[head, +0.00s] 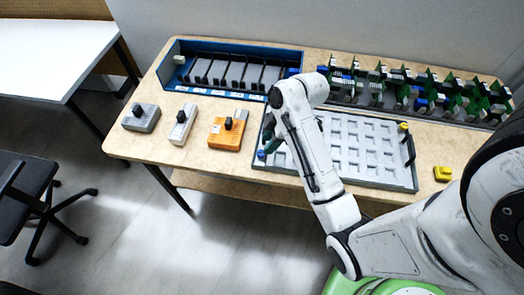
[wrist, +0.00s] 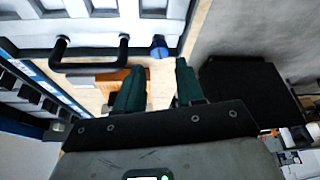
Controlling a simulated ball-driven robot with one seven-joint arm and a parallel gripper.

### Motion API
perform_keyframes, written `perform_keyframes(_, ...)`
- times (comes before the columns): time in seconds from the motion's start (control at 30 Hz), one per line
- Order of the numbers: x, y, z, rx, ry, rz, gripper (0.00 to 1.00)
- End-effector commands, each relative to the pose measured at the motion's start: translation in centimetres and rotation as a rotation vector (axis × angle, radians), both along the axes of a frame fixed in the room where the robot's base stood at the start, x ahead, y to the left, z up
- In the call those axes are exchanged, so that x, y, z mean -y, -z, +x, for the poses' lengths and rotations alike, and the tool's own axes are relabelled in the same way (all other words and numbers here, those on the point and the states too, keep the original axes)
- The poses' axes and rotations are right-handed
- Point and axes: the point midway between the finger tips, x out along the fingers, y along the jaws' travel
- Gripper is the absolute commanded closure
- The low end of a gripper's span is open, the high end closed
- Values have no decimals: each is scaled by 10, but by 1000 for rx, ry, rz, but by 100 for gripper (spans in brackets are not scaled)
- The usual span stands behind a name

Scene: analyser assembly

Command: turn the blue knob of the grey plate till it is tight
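The grey plate (head: 350,178) lies on the table with rows of shallow recesses; the wrist view shows its corner (wrist: 100,28). The blue knob (wrist: 158,46) sits at that corner, beside a black handle. In the head view the blue knob (head: 261,155) is at the plate's front left corner. My gripper (wrist: 159,68) has two dark green fingers, spread apart with nothing between the tips. The knob appears just beyond the tips, in line with the gap, not visibly touched. In the head view my arm hides most of the gripper.
A yellow knob (head: 404,126) is at the plate's far right corner, near another black handle (head: 409,150). An orange module (head: 228,131) stands left of the plate. A blue rack (head: 228,68) and a row of green boards (head: 420,92) stand behind. A yellow block (head: 443,173) lies right.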

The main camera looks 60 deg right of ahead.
Motion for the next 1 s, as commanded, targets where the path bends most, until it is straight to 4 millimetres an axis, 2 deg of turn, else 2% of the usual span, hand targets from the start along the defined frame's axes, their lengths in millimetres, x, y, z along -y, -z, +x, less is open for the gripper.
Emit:
perform_keyframes(0.1,-5,19,6,-3,0,1,62)
perform_keyframes(0.3,-10,42,15,-1,0,-1,62)
perform_keyframes(0.5,-12,50,17,1,0,-1,62)
perform_keyframes(0.73,-12,50,17,1,0,-1,62)
perform_keyframes(1.0,-12,50,17,1,0,-1,88)
